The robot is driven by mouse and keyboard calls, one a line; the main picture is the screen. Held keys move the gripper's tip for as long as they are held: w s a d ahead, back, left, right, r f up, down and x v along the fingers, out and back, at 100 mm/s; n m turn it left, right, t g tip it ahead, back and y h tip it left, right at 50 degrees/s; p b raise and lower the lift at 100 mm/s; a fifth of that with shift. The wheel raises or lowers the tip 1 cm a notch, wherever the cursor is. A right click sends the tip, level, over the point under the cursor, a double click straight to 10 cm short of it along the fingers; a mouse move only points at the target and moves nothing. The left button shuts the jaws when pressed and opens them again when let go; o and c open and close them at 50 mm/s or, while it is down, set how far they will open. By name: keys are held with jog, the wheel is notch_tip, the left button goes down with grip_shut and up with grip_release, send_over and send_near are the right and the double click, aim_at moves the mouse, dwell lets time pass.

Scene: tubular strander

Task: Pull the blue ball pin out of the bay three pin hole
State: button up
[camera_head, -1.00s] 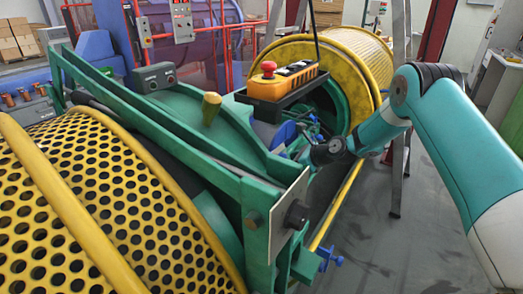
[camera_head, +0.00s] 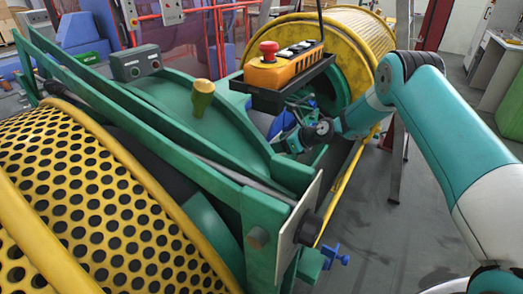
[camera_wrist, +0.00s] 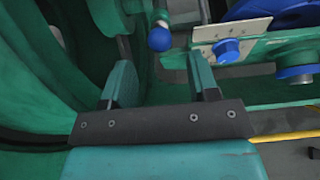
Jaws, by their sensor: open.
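A blue ball (camera_wrist: 159,39), which looks like the head of the ball pin, shows in the wrist view ahead of my gripper, just above the gap between the fingers. The ball looks beyond the fingertips, not touched. In the head view my gripper (camera_head: 288,140) reaches into the opening between the green frame and the yellow drum; the ball cannot be picked out there.
Right of the ball in the wrist view are a blue knob (camera_wrist: 228,50) on a pale numbered plate and another blue knob (camera_wrist: 295,72). A green curved wall (camera_wrist: 60,60) is close at left. In the head view an orange control box (camera_head: 284,67) hangs over the opening, near my arm.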

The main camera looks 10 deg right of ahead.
jog(key=b+x, duration=0.4)
jog(key=x, duration=0.2)
jog(key=shift+s+d+f, duration=0.1)
jog(key=shift+f, duration=0.1)
jog(key=shift+w+a+f+b, duration=0.15)
jog(key=shift+w+a+b, duration=0.2)
jog(key=shift+w+a, duration=0.05)
dwell(0.6)
grip_shut()
jog(key=p+v, duration=0.5)
jog(key=v, duration=0.1)
dwell(1.0)
dwell(0.4)
jog(key=p+v, duration=0.2)
jog(key=v, duration=0.1)
dwell(0.6)
